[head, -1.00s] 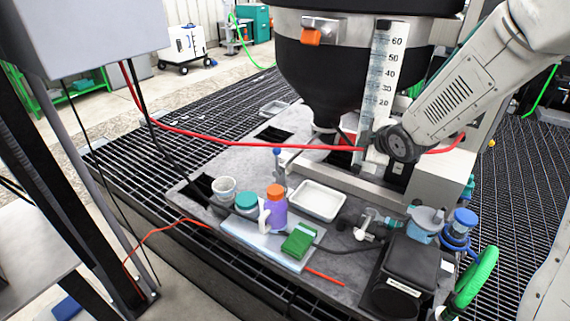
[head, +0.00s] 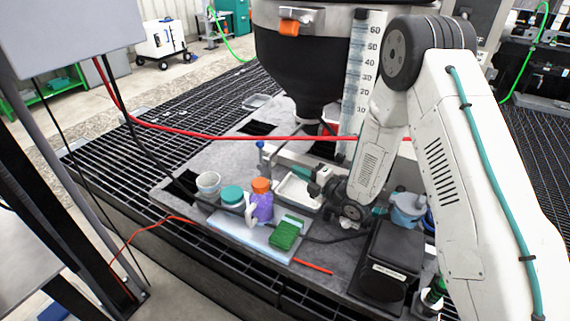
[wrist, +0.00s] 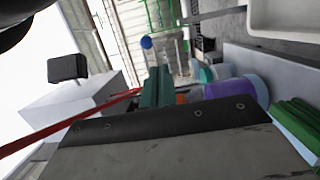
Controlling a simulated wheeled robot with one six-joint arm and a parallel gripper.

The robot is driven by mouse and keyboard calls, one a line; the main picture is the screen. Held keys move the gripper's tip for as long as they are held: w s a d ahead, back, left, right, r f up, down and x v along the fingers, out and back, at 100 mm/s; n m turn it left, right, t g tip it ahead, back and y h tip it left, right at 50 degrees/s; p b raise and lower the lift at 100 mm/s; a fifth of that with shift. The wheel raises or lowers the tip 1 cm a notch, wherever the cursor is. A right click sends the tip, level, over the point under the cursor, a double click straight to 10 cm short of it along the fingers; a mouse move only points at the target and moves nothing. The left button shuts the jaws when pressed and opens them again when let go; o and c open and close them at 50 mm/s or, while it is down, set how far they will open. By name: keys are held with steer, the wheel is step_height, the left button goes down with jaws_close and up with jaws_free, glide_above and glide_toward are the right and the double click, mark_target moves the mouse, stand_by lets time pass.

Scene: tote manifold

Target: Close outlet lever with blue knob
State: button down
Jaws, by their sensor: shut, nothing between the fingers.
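The outlet lever's blue knob (head: 260,145) stands atop a thin upright piece near the back of the grey table, left of the white tray. The blue knob (wrist: 147,43) also shows in the wrist view, beyond the fingertips, with a clear-looking fitting beside it. My gripper (head: 314,184) is shut and empty, over the right part of the tray and to the right of the knob, apart from it. Its green fingers (wrist: 157,88) are together in the wrist view and point toward the knob. The lever's lower part is hard to make out.
An orange-capped purple bottle (head: 262,206), a teal-lidded jar (head: 232,196), a white cup (head: 208,183) and a green block (head: 286,234) stand in front. A red hose (head: 220,137) crosses behind the knob. The black hopper (head: 310,75) rises behind.

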mark_target(262, 152)
steer(key=x, duration=1.3)
steer(key=shift+a, duration=0.15)
